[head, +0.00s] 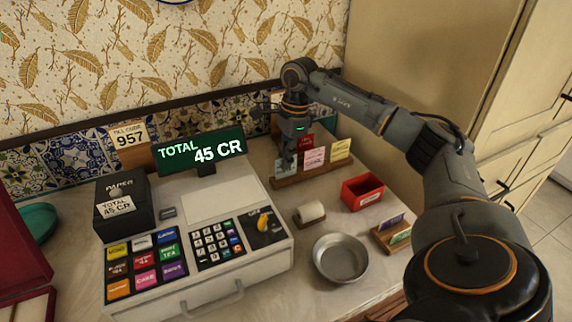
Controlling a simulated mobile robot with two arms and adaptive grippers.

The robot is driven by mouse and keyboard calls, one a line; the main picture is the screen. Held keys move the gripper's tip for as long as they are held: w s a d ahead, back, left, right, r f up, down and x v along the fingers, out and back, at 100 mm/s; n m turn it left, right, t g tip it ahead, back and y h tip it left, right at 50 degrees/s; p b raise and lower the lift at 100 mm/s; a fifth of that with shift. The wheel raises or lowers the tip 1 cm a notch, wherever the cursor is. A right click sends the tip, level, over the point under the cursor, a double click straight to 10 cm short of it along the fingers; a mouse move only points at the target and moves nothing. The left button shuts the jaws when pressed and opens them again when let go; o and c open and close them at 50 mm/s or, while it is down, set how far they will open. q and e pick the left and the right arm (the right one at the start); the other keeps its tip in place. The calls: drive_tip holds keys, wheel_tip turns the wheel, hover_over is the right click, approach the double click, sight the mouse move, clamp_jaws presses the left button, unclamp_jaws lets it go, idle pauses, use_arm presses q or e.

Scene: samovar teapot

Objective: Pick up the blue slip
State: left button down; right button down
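A pale blue slip (281,168) stands at the left end of a wooden slip rack (309,175) on the counter, right of the cash register. My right gripper (288,161) points down at this end of the rack, and its fingers cover part of the slip. Whether the fingers touch or grip the slip is too small to tell. A pink slip (314,158), a yellow slip (340,150) and a red slip (306,140) stand beside it in the rack. My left gripper is not in view.
The cash register (190,225) with its total display (201,151) fills the left. A red box (362,192), a paper roll (310,212), a metal bowl (341,258) and a second slip holder (386,238) stand in front of the rack. A cupboard (440,70) stands behind right.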

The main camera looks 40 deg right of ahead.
drive_tip(key=shift+r, duration=0.1)
drive_tip(key=shift+r, duration=0.65)
drive_tip(key=s+a+r+p, duration=0.1)
drive_tip(key=s+a+r, duration=0.1)
drive_tip(key=s+r, duration=0.4)
drive_tip(key=s+a+r+p, duration=0.1)
drive_tip(key=s+a+r, duration=0.1)
drive_tip(key=s+r, duration=0.5)
wheel_tip(320, 180, up, 4)
drive_tip(key=shift+a+f, duration=0.2)
drive_tip(key=shift+a, duration=0.15)
